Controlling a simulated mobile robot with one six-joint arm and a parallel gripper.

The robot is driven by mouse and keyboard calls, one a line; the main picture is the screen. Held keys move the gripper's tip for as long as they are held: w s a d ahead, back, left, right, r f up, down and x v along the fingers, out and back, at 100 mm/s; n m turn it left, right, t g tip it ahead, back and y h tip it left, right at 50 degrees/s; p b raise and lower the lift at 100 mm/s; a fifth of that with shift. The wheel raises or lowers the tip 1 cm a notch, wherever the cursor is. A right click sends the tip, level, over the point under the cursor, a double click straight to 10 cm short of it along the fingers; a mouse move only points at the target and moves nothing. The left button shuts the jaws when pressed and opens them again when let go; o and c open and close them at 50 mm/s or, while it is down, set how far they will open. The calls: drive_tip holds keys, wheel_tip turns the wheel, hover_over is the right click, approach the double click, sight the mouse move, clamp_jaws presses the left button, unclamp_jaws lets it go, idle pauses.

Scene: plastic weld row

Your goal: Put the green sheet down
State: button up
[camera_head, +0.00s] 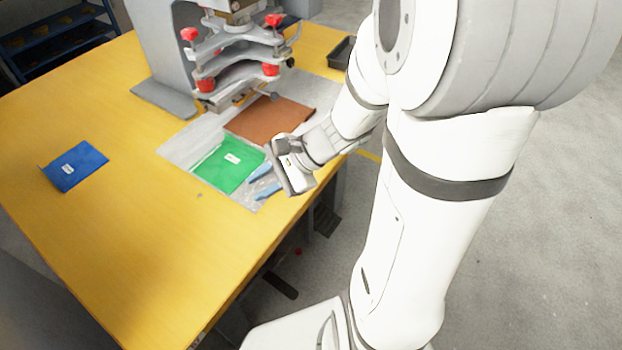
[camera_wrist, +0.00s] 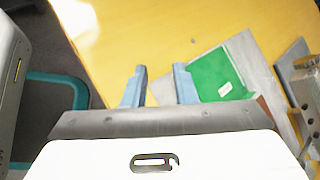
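The green sheet (camera_head: 222,172) with a small white label lies flat on the pale grey plate (camera_head: 176,150) on the yellow table. My gripper (camera_head: 262,181) is at the sheet's near right corner, its two blue-grey fingers apart. In the wrist view, yellow table top shows between the fingertips of my gripper (camera_wrist: 162,78), with nothing held. The green sheet (camera_wrist: 212,75) is right of the fingers there, and the right finger covers part of its edge. I cannot tell whether that finger touches it.
A brown sheet (camera_head: 272,115) lies behind the green one, beneath and in front of a press (camera_head: 238,60) with red knobs. A blue sheet (camera_head: 74,166) lies at the table's left. A dark tray (camera_head: 341,53) stands at the back right. The table's front left is clear.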

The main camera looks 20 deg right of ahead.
drive_tip(key=s+d+r+n+g+h, duration=0.2)
drive_tip(key=s+n+h, duration=0.3)
drive_tip(key=n, duration=0.3)
drive_tip(key=shift+s+d+n, duration=0.15)
drive_tip(key=shift+s+n, duration=0.25)
drive_tip(key=shift+s, duration=0.45)
drive_tip(key=shift+o, duration=0.3)
drive_tip(key=s+d+r+n+t+h, duration=0.1)
drive_tip(key=d+r+n+h, duration=0.2)
drive_tip(key=d+n+h, duration=0.1)
drive_tip(key=shift+d+n, duration=0.55)
drive_tip(key=shift+n, duration=0.05)
drive_tip(key=shift+o, duration=0.2)
drive_tip(key=shift+d+r+h, duration=0.25)
drive_tip(key=shift+h, duration=0.05)
